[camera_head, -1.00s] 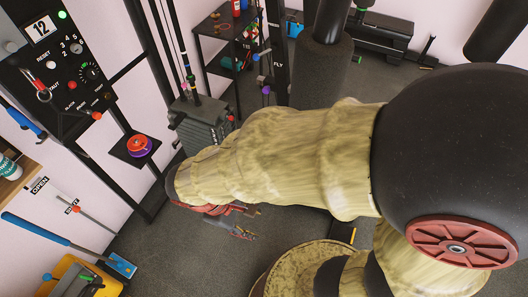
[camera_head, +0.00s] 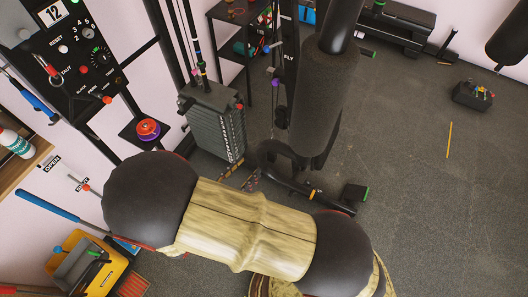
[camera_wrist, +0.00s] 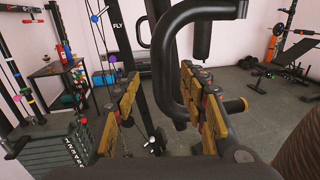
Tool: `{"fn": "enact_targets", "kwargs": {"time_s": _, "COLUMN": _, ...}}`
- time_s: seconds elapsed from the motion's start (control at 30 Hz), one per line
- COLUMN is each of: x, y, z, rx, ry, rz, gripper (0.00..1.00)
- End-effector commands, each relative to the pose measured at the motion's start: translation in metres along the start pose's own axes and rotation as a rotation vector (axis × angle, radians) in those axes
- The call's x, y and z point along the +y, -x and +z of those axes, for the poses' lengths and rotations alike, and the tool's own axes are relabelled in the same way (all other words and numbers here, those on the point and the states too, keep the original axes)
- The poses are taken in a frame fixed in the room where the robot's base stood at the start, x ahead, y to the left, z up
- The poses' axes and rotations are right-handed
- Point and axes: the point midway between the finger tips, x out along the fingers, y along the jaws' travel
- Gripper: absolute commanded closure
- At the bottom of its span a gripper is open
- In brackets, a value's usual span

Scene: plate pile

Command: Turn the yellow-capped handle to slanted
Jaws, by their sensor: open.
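In the wrist view, a short black handle with a yellow-orange cap (camera_wrist: 236,105) sticks out just right of my right finger, which partly hides its base. It belongs to a black machine with a curved bar (camera_wrist: 168,60). A small yellow band (camera_head: 313,193) on the black machine's foot in the head view may be the same cap; I cannot tell. My gripper (camera_wrist: 160,78) is open and empty, its yellow-padded fingers wide apart with the machine's frame showing between and beyond them. In the head view, its fingertips (camera_head: 241,176) show past my arm, beside the weight stack.
The weight stack (camera_head: 218,128) stands left of the fingertips. A thick black column (camera_head: 325,95) rises right of them. A control panel (camera_head: 78,50) is on the left wall, above a yellow toolbox (camera_head: 88,270). The floor at right is mostly clear, with a dark caddy (camera_head: 473,95).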

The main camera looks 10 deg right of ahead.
Motion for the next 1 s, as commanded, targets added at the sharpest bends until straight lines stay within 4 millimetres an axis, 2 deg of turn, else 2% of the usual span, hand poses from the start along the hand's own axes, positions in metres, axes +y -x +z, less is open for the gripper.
{"fn": "enact_targets", "kwargs": {"time_s": 0.3, "x": -0.002, "y": -0.045, "z": 0.0, "rx": 0.002, "ry": 0.002, "rz": -0.008, "gripper": 0.58}}
{"fn": "enact_targets", "kwargs": {"time_s": 0.5, "x": -0.002, "y": -0.068, "z": -0.001, "rx": 0.003, "ry": 0.003, "rz": -0.007, "gripper": 0.58}}
{"fn": "enact_targets", "kwargs": {"time_s": 0.9, "x": -0.002, "y": -0.075, "z": -0.001, "rx": 0.004, "ry": 0.002, "rz": -0.004, "gripper": 0.58}}
{"fn": "enact_targets", "kwargs": {"time_s": 1.0, "x": -0.002, "y": -0.075, "z": -0.001, "rx": 0.004, "ry": 0.002, "rz": -0.004, "gripper": 0.63}}
